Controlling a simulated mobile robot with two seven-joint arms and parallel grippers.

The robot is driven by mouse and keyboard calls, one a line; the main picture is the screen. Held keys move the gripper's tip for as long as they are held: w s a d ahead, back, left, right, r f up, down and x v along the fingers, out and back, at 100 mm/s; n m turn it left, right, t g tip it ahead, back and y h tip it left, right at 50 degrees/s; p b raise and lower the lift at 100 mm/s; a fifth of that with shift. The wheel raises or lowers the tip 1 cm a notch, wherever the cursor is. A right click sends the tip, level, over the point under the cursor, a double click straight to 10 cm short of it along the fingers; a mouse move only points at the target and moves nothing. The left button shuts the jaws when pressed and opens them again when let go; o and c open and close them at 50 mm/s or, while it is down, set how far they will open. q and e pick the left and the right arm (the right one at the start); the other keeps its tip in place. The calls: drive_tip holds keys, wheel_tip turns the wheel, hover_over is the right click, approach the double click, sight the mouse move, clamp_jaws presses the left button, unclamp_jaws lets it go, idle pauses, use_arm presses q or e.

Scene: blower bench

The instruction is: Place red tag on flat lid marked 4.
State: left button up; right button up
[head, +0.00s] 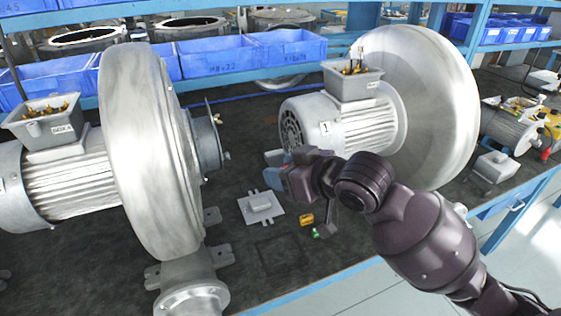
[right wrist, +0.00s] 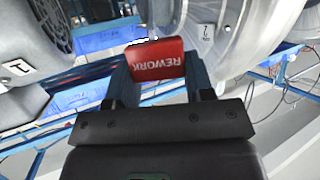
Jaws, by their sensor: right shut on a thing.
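A red tag (right wrist: 156,59) lettered REWORK is held between the fingers of my right gripper (right wrist: 155,80) in the right wrist view. In the head view my right gripper (head: 272,168) is over the bench between the two blowers, and the tag cannot be made out there. A small grey box with a flat lid (head: 495,166) sits on the bench at the right. A flat grey plate with a raised block (head: 261,207) lies below my gripper. I cannot read a 4 on any lid. My left gripper is not in view.
A large blower (head: 150,150) stands at the left and another (head: 430,105) at the right, its motor marked 1. Small yellow (head: 306,220) and green (head: 315,233) parts lie near the plate. Blue bins (head: 210,58) line the back. Some dark bench is clear in front.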

wheel_tip(320, 180, down, 5)
drive_tip(key=s+d+n+g+y, duration=0.1)
drive_tip(key=n+g+y, duration=0.3)
drive_tip(key=n+g, duration=0.4)
drive_tip(key=shift+s+d+f, duration=0.15)
drive_tip(key=shift+s+d, duration=0.1)
drive_tip(key=shift+d, duration=0.5)
drive_tip(key=shift+s+f, duration=0.1)
